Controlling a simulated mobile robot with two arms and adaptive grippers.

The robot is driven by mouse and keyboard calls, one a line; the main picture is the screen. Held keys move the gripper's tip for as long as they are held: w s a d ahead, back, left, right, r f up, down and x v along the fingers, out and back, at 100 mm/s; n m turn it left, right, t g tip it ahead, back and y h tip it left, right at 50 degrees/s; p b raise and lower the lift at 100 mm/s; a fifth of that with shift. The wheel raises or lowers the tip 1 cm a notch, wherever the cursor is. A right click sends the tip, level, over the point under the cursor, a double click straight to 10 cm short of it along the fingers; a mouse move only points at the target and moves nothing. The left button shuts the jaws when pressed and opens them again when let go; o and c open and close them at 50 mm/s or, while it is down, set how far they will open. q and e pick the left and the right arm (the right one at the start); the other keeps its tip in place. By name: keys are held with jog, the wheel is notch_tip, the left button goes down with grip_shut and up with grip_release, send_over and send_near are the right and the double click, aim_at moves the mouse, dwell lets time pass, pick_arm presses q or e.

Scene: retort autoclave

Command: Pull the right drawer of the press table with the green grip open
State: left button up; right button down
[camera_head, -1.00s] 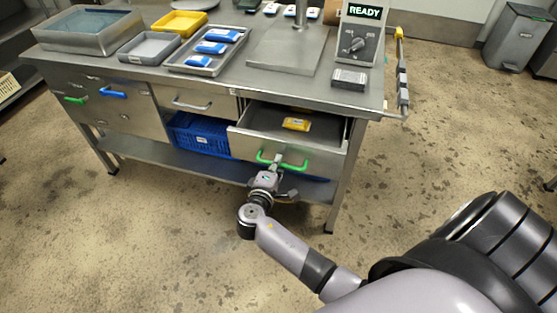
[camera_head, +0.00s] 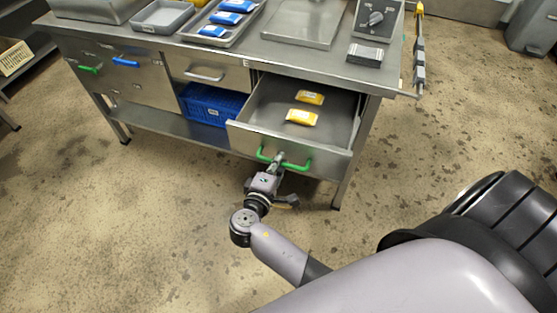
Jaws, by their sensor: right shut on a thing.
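The press table (camera_head: 310,66) is a steel bench. Its right drawer (camera_head: 248,141) stands pulled well out, with a green grip (camera_head: 298,167) across its front. Two yellow packets lie inside, one nearer the front (camera_head: 301,117) and one farther back (camera_head: 310,97). My right gripper (camera_head: 278,162) is shut on the green grip near its middle, and the arm reaches up to it from the lower right. The fingertips are small in the picture and partly merge with the grip. My left gripper does not show.
A blue crate (camera_head: 212,104) sits on the shelf left of the drawer. The middle drawer (camera_head: 204,75) and the left fronts with green and blue grips are shut. A tray with blue packs (camera_head: 187,33) lies on top. The floor (camera_head: 130,220) in front is clear.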

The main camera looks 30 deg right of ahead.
jog(key=c, duration=1.6)
grip_release()
jog(key=shift+c, duration=0.2)
jog(key=v, duration=0.7)
jog(key=shift+s+a, duration=0.15)
jog(key=shift+a, duration=0.05)
jog(key=shift+f, duration=0.1)
